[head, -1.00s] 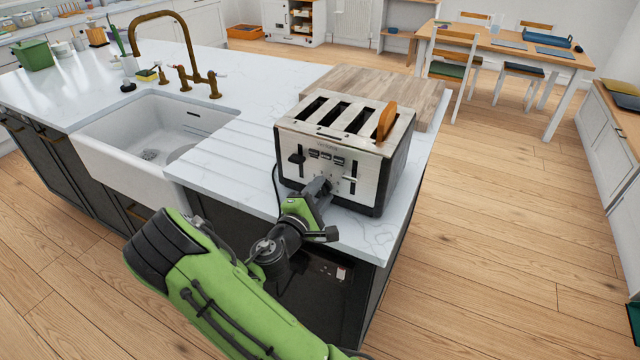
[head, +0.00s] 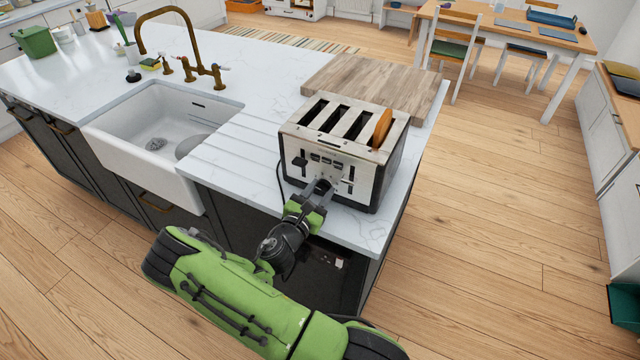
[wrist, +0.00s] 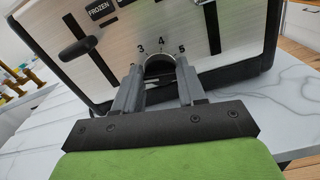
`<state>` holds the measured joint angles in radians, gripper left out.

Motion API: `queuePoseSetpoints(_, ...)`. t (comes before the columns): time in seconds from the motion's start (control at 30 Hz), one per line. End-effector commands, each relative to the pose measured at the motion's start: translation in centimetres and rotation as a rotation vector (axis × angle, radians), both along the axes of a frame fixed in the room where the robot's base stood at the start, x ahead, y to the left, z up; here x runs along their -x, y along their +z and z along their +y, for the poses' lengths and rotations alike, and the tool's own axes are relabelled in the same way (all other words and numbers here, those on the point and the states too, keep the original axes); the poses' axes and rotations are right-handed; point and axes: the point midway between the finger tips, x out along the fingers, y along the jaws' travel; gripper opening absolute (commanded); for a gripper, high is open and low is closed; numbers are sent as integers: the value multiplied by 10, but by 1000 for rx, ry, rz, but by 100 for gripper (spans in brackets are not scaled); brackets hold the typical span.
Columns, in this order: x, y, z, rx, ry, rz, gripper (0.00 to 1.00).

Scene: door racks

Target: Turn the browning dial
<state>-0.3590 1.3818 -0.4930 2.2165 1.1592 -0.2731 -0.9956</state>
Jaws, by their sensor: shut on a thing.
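The toaster (head: 320,180) stands on the white counter, a steel four-slot box with a slice of bread (head: 381,127) sticking out of its right slot. Its browning dial (wrist: 160,66) is a dark round knob on the front, with the numbers 3, 4 and 5 visible around its top. My gripper (wrist: 157,84) has one finger on each side of the dial and is shut on it. In the head view my gripper (head: 318,190) reaches the toaster's lower front from below. The fingers hide the dial's sides and lower numbers.
A dark lever (wrist: 80,48) sticks out left of the dial, with a slot and buttons above. A wooden board (head: 375,77) lies behind the toaster. The sink (head: 150,125) is to the left. The counter's front edge runs close below the toaster.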

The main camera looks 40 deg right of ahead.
Motion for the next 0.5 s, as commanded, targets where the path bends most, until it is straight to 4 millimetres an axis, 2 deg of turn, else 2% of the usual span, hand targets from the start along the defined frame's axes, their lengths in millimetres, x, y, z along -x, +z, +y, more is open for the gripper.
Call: queuePoseSetpoints(0.5, -1, -1, 1, 138, 1, 406, 10)
